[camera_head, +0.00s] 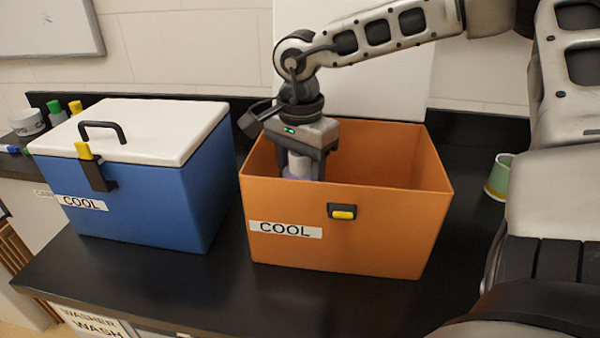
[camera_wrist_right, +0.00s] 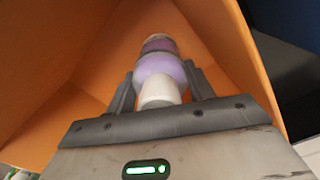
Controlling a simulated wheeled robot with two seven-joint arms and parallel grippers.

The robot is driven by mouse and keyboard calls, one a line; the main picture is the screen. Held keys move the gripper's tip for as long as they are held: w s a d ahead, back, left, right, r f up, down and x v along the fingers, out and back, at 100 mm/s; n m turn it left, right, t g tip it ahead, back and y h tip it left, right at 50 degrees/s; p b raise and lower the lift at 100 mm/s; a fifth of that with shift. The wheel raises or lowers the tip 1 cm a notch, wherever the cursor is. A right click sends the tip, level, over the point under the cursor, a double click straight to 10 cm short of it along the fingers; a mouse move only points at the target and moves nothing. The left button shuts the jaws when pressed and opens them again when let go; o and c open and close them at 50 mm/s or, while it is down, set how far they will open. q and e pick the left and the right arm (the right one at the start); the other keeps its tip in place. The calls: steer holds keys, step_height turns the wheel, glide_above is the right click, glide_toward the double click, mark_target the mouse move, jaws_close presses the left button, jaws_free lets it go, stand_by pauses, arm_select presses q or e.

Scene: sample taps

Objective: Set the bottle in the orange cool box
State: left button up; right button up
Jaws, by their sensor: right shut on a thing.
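The orange cool box (camera_head: 350,240) stands open on the black counter, with a COOL label and a black and yellow latch on its front. My right gripper (camera_head: 303,168) points down inside the box's left part, shut on the bottle (camera_head: 298,166). In the right wrist view the bottle (camera_wrist_right: 158,80) has a white cap and a purple body, and it sits between the fingers of the gripper (camera_wrist_right: 163,92) with orange walls around it. The front wall hides the bottle's lower part in the head view. I cannot tell whether it touches the box floor. My left gripper is not in view.
A blue cool box (camera_head: 150,190) with a closed white lid (camera_head: 140,130) and handle stands to the left. A green cup (camera_head: 499,177) stands to the right. Small bottles with green and yellow caps (camera_head: 65,108) are at the back left. Counter between the boxes is narrow.

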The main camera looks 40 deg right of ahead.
steer(key=o, duration=1.3)
steer(key=shift+o, duration=0.7)
steer(key=shift+r, duration=0.1)
steer(key=shift+r+p, duration=0.3)
steer(key=shift+p, duration=0.1)
step_height(320, 180, up, 12)
steer(key=shift+f, duration=0.2)
steer(key=shift+r, duration=0.5)
